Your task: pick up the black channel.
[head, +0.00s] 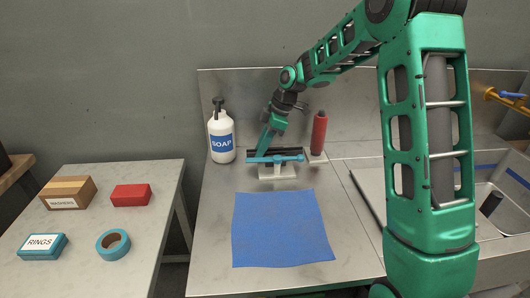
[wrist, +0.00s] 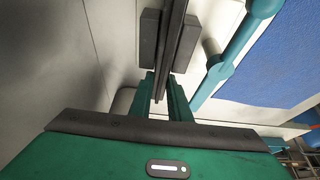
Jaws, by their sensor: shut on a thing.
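The black channel (head: 288,151) is a long dark bar at the back of the counter, just behind a blue bar (head: 275,159) on a pale stand (head: 278,173). My gripper (head: 260,151) reaches down onto the left part of the channel. In the wrist view the channel (wrist: 172,50) runs between the two grey finger pads of my gripper (wrist: 168,42), which are shut on it. The blue bar (wrist: 240,45) passes close to the right of the fingers. I cannot tell whether the channel is clear of the surface below it.
A soap bottle (head: 221,137) stands left of the channel and a red cylinder (head: 318,133) right of it. A blue mat (head: 280,228) lies in front. A side table (head: 85,220) at left holds boxes and a tape roll (head: 113,244). A sink (head: 510,185) is at right.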

